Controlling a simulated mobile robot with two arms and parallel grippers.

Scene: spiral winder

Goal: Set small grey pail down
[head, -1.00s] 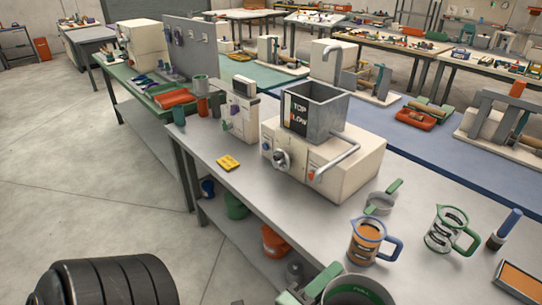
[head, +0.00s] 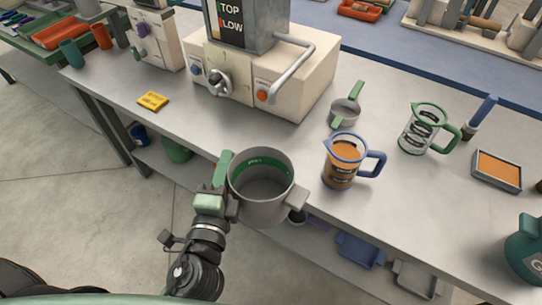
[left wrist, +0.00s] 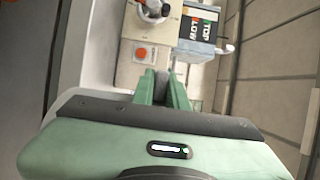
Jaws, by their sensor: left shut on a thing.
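The small grey pail (head: 264,212) is in the head view at the bench's front edge. It is upright, with a green band inside and a grey lug on its right side. My left gripper (head: 222,172) is shut on the pail's left side. The pail overlaps the front edge of the grey bench (head: 225,125) in the picture, and its bottom edge appears in front of the lower shelf. In the left wrist view my green fingers (left wrist: 163,88) are close together, and I cannot make out the pail there. My right gripper is not in view.
A blue-handled jug (head: 341,172) of orange liquid stands right of the pail. Beyond it are a grey pan (head: 343,112) with green handles and a green-handled jug (head: 418,135). The bench between is clear.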

